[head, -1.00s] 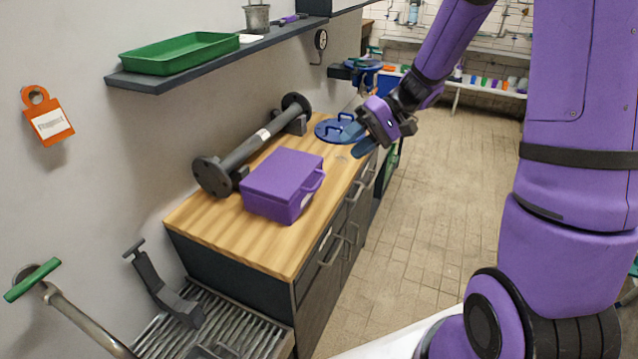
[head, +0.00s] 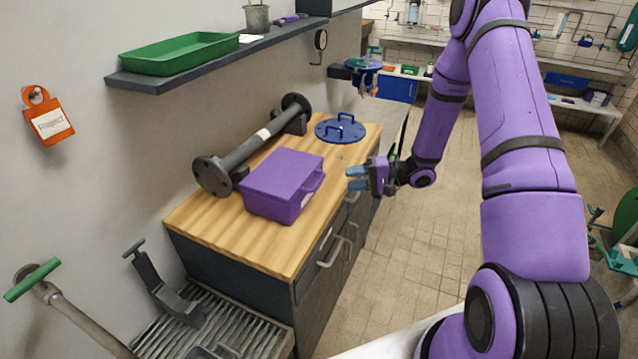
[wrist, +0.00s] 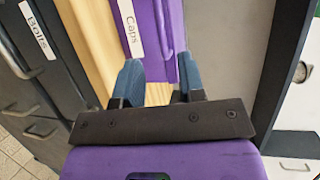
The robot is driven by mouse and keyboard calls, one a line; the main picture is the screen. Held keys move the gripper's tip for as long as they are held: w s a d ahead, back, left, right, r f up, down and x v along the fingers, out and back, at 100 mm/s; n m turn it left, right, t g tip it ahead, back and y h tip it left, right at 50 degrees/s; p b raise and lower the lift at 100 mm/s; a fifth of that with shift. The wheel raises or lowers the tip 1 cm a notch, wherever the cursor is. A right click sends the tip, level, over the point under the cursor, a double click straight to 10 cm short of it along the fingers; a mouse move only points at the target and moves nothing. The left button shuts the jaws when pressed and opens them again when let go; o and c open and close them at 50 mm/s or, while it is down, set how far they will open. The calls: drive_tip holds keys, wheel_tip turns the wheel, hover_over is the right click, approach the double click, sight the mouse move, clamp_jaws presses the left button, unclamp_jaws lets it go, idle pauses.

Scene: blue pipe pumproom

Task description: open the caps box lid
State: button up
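The caps box (head: 284,184) is a purple box with its lid shut, standing on the wooden worktop. A handle (head: 312,181) sticks out from its right side. In the wrist view the box (wrist: 152,32) shows a white label reading "Caps" and part of the handle. My gripper (head: 356,178) is in the air to the right of the box, apart from it, with its blue fingers pointing left toward the handle side. In the wrist view my gripper (wrist: 160,75) has its two fingers spread with nothing between them. The box's far sides are hidden.
A dark flanged pipe (head: 250,146) lies behind the box on the worktop (head: 225,228). A blue round lid with handles (head: 340,129) lies at the far end. Drawers with handles (head: 330,250) line the front. A shelf with a green tray (head: 180,53) hangs above.

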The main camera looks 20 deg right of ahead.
sight(319, 181)
drive_tip(key=x, duration=0.9)
drive_tip(key=shift+w+a, duration=0.15)
drive_tip(key=shift+a, duration=0.25)
clamp_jaws()
